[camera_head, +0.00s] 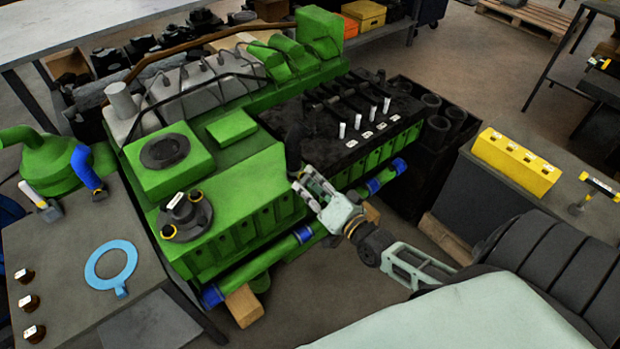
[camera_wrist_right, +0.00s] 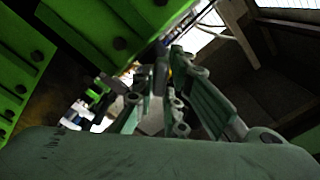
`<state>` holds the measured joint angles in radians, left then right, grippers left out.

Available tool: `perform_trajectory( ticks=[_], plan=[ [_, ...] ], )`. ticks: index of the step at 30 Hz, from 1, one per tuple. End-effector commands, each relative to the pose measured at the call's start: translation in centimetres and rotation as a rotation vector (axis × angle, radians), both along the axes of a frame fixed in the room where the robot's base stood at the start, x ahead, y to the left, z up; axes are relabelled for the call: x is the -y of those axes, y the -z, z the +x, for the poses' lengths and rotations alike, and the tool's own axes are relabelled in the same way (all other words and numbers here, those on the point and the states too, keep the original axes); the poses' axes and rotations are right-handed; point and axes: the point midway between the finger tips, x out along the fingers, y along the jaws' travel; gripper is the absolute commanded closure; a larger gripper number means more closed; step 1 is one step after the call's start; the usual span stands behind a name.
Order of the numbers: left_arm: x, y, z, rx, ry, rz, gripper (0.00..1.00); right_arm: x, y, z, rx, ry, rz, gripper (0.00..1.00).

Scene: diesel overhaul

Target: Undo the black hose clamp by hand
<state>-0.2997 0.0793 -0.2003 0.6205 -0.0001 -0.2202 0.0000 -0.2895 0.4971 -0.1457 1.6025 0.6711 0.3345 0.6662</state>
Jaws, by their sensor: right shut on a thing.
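The green diesel engine (camera_head: 225,185) stands mid-view, with a black hose (camera_head: 295,145) rising at its near side by the dark top section. My right gripper (camera_head: 303,187) reaches in from the right and is shut at the foot of this hose. In the right wrist view its fingers (camera_wrist_right: 160,85) close on a small dark part (camera_wrist_right: 161,70), which appears to be the black hose clamp. The fingers hide most of it, so I cannot tell whether its band is tight or loose. My left gripper is not in view.
A green pipe (camera_head: 276,252) with blue bands runs low along the engine's near side. Wooden blocks (camera_head: 243,305) lie under it. A left bench holds a blue ring (camera_head: 110,264) and a blue hose (camera_head: 87,168). A yellow block (camera_head: 515,162) sits on the right bench.

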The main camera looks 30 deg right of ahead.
Motion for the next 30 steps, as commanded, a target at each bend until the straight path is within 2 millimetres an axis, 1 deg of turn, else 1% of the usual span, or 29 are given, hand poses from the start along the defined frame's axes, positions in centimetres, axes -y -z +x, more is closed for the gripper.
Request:
perform_trajectory(
  ticks=[1, 12, 30],
  plan=[
    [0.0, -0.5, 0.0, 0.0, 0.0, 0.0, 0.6, 0.0, -0.4, 0.1, 0.006, 0.002, -0.045, 1.0],
    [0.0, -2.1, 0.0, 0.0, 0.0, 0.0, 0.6, 0.0, -0.5, 0.2, 0.036, 0.002, -0.394, 1.0],
    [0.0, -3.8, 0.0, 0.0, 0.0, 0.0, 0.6, -0.1, -0.4, 0.2, 0.082, 0.004, -0.963, 1.0]
  ],
)
